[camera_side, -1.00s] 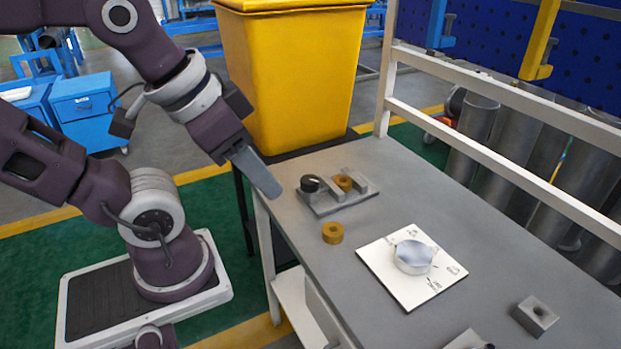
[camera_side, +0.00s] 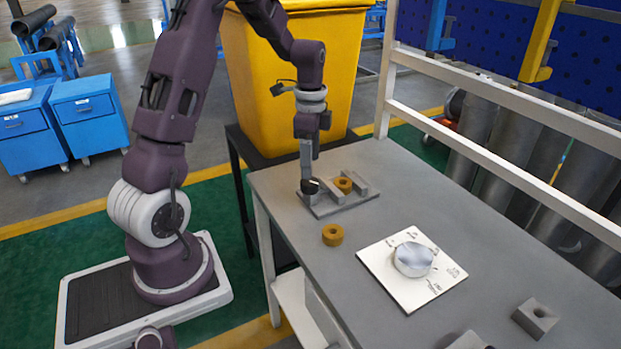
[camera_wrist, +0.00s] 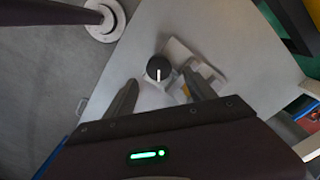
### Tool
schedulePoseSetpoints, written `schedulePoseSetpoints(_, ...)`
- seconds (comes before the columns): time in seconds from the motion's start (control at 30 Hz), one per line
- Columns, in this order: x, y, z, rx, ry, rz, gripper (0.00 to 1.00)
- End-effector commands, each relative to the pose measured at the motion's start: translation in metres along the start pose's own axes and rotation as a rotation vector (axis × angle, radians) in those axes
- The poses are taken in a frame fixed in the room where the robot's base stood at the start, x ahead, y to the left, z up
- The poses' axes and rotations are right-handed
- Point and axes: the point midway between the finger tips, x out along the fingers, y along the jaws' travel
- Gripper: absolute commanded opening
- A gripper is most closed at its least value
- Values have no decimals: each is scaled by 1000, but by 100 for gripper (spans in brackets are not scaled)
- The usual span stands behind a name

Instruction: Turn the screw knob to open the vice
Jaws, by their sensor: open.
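The vice (camera_side: 345,203) is a grey base with upright jaws at the far left of the table. A brass-coloured ring (camera_side: 343,185) sits between its jaws. Its black screw knob (camera_side: 310,186) with a white mark is at the vice's left end. In the wrist view the knob (camera_wrist: 158,68) shows ahead of the fingertips, its white line pointing down the picture. My gripper (camera_side: 307,176) points straight down at the knob. In the wrist view my gripper (camera_wrist: 163,88) is open, one finger to each side of the knob. I cannot tell whether the fingers touch it.
A second brass-coloured ring (camera_side: 333,234) lies on the table (camera_side: 440,205) in front of the vice. A white plate (camera_side: 430,291) with a silver dial (camera_side: 413,258) lies to the right. A grey block (camera_side: 535,317) is near the right edge. A yellow bin (camera_side: 285,85) stands behind.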

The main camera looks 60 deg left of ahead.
Motion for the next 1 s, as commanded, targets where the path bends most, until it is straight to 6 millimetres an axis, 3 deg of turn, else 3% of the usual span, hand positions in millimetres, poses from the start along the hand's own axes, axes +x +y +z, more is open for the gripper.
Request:
schedulePoseSetpoints(0.13,31,2,0,1,-2,5,64)
schedulePoseSetpoints(0.3,53,2,0,-1,-1,2,64)
schedulePoseSetpoints(0.6,57,1,-1,-1,0,-1,62)
schedulePoseSetpoints(0.9,57,2,-1,0,0,-1,3)
schedulePoseSetpoints(1.0,57,1,-1,-2,0,-1,2)
